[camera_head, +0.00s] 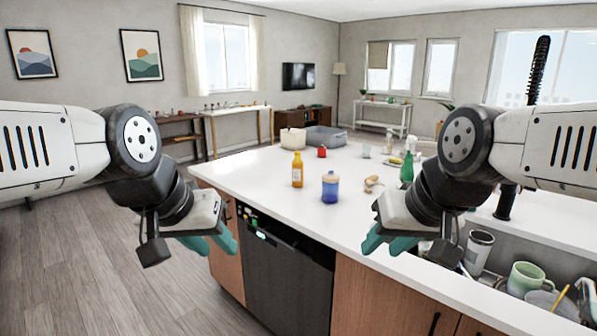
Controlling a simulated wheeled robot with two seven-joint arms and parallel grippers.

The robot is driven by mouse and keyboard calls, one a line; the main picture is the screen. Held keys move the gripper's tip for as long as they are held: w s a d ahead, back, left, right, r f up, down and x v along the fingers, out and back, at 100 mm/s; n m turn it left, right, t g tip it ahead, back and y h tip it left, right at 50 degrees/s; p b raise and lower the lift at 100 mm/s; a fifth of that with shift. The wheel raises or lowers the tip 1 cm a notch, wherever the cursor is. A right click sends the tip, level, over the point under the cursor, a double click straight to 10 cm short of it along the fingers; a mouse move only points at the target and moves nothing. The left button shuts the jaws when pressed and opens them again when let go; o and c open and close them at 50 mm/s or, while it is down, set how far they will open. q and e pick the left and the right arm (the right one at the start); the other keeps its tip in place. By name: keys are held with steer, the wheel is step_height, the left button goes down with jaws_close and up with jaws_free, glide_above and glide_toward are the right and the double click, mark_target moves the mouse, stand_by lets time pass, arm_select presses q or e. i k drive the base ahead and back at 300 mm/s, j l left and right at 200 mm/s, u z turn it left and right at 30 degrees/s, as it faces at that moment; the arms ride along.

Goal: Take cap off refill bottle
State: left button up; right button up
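An orange-yellow bottle (297,171) with a cap stands upright on the white island counter (262,187). A blue jar (330,190) with a light wooden-looking lid stands to its right and nearer. A green bottle (406,168) stands further right near the sink. I cannot tell for certain which of these is the refill bottle. My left gripper (222,243) has teal fingers, open and empty, left of the counter's front edge over the floor. My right gripper (381,243) is open and empty near the counter's front edge, right of the blue jar. Neither touches a bottle.
A small red jar (322,151), a basket (293,138) and a grey bin (326,137) stand further back. A brown object (373,184) lies right of the blue jar. The sink at right holds a green mug (525,278) and a metal cup (478,251). The counter's left front is clear.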

mark_target(297, 163)
steer(key=i+j+z, duration=0.1)
steer(key=z, duration=0.4)
steer(key=j+z, duration=0.15)
steer(key=z, duration=0.3)
steer(key=i+j+z, duration=0.25)
steer(key=j, duration=0.3)
steer(key=j+z, duration=0.25)
steer(key=j, duration=0.3)
steer(key=j+z, duration=0.25)
steer(key=j, duration=0.3)
steer(key=i+j, duration=0.1)
steer(key=j, duration=0.6)
steer(key=i+j, duration=0.15)
steer(key=j, duration=0.5)
steer(key=i+j+z, duration=0.1)
steer(key=j, duration=0.6)
steer(key=i+j, duration=0.1)
steer(key=j, duration=0.6)
